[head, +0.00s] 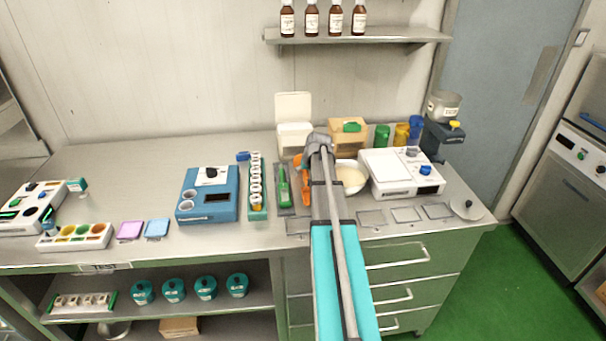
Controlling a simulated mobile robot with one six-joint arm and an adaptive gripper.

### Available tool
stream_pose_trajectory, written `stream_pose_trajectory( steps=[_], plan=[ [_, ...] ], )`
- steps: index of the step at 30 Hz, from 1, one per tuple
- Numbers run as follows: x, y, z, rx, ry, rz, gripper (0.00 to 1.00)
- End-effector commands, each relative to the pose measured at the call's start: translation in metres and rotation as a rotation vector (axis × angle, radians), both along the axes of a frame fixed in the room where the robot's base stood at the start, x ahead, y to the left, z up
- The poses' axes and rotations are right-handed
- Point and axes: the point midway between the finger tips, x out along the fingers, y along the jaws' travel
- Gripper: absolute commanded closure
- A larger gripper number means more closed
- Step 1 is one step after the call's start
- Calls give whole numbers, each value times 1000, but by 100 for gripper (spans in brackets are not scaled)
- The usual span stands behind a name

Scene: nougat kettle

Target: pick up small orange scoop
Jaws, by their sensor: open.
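The small orange scoop (303,187) lies on the steel counter just left of my arm, near the middle of the head view. My arm covers part of it, so its full outline is hidden. A second bit of orange (297,161) shows a little further back; I cannot tell whether it belongs to the same scoop. My arm reaches from the bottom of the view over the counter. Its links hide my gripper, and no fingertips show.
A green scoop (283,187) lies left of the orange one. A white bowl (352,178) and white scale (400,174) stand right of my arm. A blue device (207,195) and vial rack (256,207) stand left. Bare counter (120,190) lies further left.

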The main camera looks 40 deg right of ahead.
Motion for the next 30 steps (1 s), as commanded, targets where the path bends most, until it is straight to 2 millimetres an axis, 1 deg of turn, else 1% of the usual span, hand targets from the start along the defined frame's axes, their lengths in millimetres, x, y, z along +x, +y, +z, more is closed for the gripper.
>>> stream_pose_trajectory(
  steps=[4,5,6,11,15,16,17,30],
  plan=[
    [0,0,0,0,0,0,25],
    [0,0,0,0,0,0,29],
    [0,0,0,0,0,0,36],
    [0,0,0,0,0,0,66],
    [0,0,0,0,0,0,92],
    [0,0,0,0,0,0,97],
    [0,0,0,0,0,0,100],
    [0,0,1,0,0,0,100]
  ],
)
